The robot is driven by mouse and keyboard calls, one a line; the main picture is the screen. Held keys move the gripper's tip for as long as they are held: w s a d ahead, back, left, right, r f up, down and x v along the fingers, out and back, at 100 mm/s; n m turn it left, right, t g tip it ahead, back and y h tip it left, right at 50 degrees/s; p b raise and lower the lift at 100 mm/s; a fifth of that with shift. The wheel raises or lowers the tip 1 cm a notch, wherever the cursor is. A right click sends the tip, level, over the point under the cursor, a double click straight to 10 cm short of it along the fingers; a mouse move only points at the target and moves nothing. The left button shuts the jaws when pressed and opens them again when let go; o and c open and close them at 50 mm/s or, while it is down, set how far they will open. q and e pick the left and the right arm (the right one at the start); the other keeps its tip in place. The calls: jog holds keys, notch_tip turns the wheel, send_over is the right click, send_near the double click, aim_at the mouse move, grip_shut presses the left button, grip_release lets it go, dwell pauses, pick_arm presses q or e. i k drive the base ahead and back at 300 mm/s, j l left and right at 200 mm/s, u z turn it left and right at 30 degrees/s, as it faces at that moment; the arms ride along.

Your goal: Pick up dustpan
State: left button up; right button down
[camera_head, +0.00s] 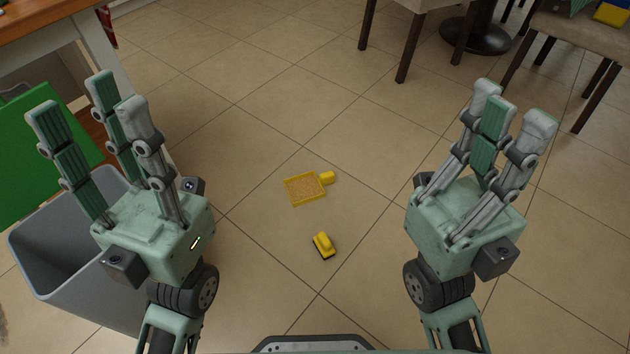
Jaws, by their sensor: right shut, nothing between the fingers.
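A yellow dustpan (293,199) lies on the tiled floor in the middle of the head view, its short handle pointing right. A small yellow brush (323,244) with a dark underside lies on the floor below it in the picture. My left gripper (95,105) is raised at the left, its fingers spread apart and empty, well away from the dustpan. My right gripper (500,115) is raised at the right, its fingers close together with nothing between them. Neither gripper touches the dustpan or the brush.
A grey bin (70,270) stands at the left behind my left arm, with a green panel (40,150) beside it. A wooden-topped table (50,15) is at the upper left. Chairs (410,40) and a dark round base (475,38) stand at the back right.

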aim_at(304, 188)
jog(key=k+j+u, duration=0.15)
jog(key=k+u, duration=0.3)
jog(key=k, duration=0.2)
jog(key=i+l+u, duration=0.1)
jog(key=u, duration=0.3)
jog(key=l+u, duration=0.2)
jog(key=u, duration=0.25)
jog(key=i+l+u, duration=0.1)
jog(key=l+u, duration=0.15)
jog(key=u, duration=0.15)
jog(key=l+u, duration=0.15)
jog(key=u, duration=0.3)
jog(key=l, duration=2.8)
jog(key=k, duration=0.05)
